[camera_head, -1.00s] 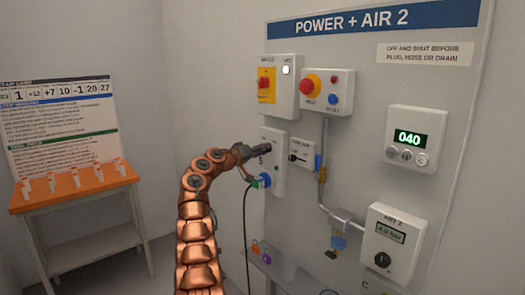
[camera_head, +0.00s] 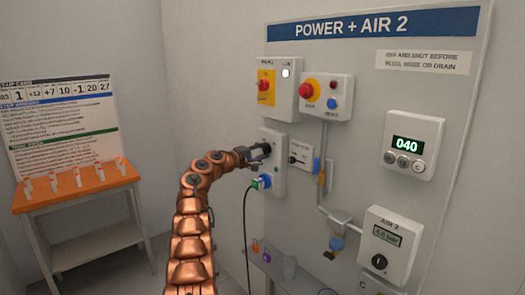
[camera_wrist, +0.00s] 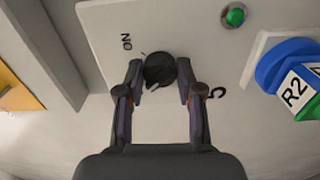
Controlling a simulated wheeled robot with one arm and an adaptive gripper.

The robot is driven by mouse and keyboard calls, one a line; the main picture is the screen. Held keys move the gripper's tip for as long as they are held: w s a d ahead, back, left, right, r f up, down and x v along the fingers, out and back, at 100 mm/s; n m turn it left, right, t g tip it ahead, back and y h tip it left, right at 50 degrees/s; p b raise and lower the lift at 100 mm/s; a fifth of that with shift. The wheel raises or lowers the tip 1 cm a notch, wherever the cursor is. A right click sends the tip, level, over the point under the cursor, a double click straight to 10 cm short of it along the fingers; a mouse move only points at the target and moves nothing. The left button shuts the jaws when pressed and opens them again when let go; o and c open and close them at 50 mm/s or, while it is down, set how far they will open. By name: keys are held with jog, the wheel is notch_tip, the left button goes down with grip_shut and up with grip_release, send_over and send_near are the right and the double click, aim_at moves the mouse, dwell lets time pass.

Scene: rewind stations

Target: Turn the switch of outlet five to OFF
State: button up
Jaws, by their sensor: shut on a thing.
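The outlet's round black switch knob (camera_wrist: 159,68) sits on a pale outlet box, seen close up in the wrist view. My gripper (camera_wrist: 159,75) has one finger on each side of the knob and is shut on it. The letters ON are on the box to the knob's left, and a partly hidden letter shows to its lower right. Which way the knob points is unclear. In the head view, my gripper (camera_head: 264,150) is at the upper part of the outlet box (camera_head: 279,181), hiding the knob. No outlet number is readable.
A blue plug labelled R2 (camera_wrist: 292,80) is beside the knob, its cable hanging down in the head view. A green lamp (camera_wrist: 235,15) is on the box. A small selector box (camera_head: 301,157) and an air pipe are close on the right. An orange table (camera_head: 75,190) stands at left.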

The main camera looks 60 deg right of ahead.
jog(key=shift+w+n, duration=0.1)
jog(key=shift+n, duration=0.3)
jog(key=o, duration=1.2)
jog(key=shift+c, duration=0.2)
jog(key=shift+a, duration=0.15)
jog(key=v, duration=1.1)
jog(key=shift+a, duration=0.35)
jog(key=shift+w, duration=0.1)
